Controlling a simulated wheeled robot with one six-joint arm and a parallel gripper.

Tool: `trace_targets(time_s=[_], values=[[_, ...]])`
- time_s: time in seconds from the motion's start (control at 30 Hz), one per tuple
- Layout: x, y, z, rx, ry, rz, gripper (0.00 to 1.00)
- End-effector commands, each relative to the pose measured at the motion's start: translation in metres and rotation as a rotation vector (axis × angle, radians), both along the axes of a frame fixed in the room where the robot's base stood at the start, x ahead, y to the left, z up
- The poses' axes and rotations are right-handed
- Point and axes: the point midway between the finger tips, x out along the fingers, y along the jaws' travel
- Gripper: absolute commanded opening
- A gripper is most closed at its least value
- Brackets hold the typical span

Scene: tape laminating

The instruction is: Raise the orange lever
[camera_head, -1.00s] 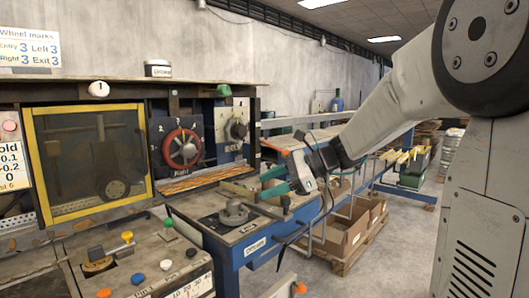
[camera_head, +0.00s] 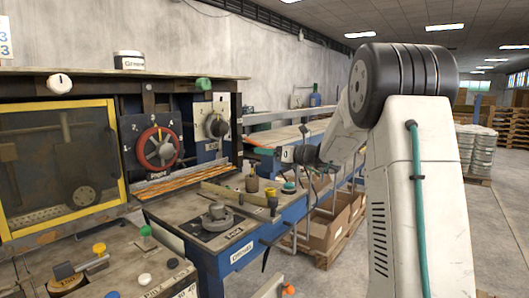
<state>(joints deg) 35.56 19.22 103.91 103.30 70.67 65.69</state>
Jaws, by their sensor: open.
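An orange knob (camera_head: 288,290), seemingly the tip of the orange lever, shows at the bottom edge, below the blue bench front. The rest of that lever is cut off or too dark to make out. My gripper (camera_head: 272,150) is small and far up from the knob, above the back right end of the blue bench. Its teal fingers are open, and I see nothing held between them.
A blue bench (camera_head: 235,256) carries a round metal fixture (camera_head: 217,217). A red handwheel (camera_head: 158,148) and a yellow-framed window (camera_head: 60,165) are at left.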

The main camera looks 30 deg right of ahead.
Motion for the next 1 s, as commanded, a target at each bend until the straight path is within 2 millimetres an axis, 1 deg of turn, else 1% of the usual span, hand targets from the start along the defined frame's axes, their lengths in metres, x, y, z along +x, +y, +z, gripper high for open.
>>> trace_targets(time_s=[0.03, 0.1, 0.33, 0.37, 0.4, 0.47, 0.5, 0.53, 0.57, 0.77, 0.87, 1.0], values=[[0.004, 0.004, 0.0, 0.0, 0.001, 0.002, 0.52], [0.006, 0.005, 0.0, 0.0, 0.001, 0.001, 0.52], [0.007, 0.005, 0.0, 0.0, 0.001, 0.001, 0.52], [0.007, 0.005, 0.0, 0.0, 0.001, 0.001, 0.49], [0.006, 0.005, 0.0, -0.001, 0.0, 0.001, 0.38], [0.006, 0.005, 0.0, -0.001, 0.0, 0.001, 0.21], [0.006, 0.005, 0.0, -0.001, 0.0, 0.001, 0.1], [0.006, 0.005, 0.0, -0.001, 0.0, 0.001, 0.02], [0.006, 0.005, 0.0, -0.001, 0.0, 0.001, 0.0], [0.005, 0.003, 0.001, -0.005, 0.009, -0.001, 0.0], [0.003, -0.002, 0.005, -0.015, 0.028, -0.006, 0.0], [-0.002, -0.016, 0.012, -0.036, 0.087, -0.021, 0.0]])
